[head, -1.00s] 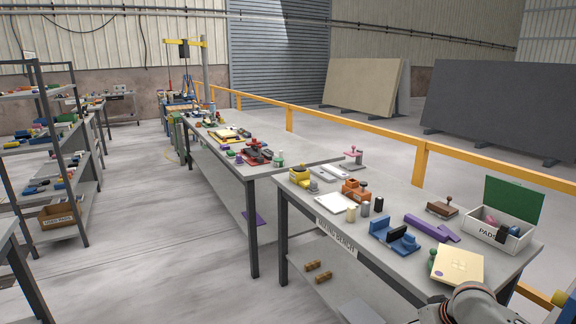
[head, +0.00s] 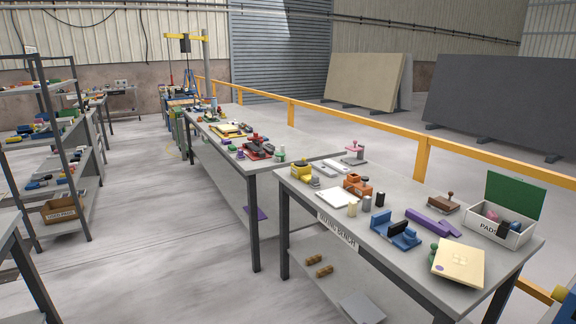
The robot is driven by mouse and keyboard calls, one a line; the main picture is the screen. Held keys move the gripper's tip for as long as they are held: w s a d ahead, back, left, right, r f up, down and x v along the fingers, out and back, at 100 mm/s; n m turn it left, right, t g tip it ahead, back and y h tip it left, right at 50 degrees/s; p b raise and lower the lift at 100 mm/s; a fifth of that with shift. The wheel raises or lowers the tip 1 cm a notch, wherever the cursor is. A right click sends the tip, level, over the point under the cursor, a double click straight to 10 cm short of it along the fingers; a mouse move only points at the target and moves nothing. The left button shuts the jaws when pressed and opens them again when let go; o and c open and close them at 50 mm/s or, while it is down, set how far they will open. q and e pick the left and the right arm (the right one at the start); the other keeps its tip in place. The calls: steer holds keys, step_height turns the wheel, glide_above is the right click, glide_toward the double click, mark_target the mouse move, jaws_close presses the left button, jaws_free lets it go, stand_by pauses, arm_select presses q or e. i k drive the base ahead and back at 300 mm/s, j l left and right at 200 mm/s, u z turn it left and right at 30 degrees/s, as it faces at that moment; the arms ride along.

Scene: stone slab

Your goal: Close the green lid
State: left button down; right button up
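The green lid (head: 514,195) stands raised and open at the back of a white box (head: 487,230) marked PADS. The box sits on the right end of the near grey workbench (head: 300,215). Dark and pink items lie inside the box. Neither of my grippers shows in the head view.
A cream square board (head: 459,262) lies at the bench's right front corner, with a small green piece beside it. A purple block (head: 432,222), a blue fixture (head: 395,229) and a brown-handled stamp (head: 443,202) stand left of the box. A yellow rail (head: 422,158) runs behind.

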mark_target(516, 196)
steer(key=z, duration=1.35)
steer(key=i+j, duration=0.1)
steer(key=j, duration=0.65)
steer(key=i+j+z, duration=0.15)
steer(key=j, duration=1.4)
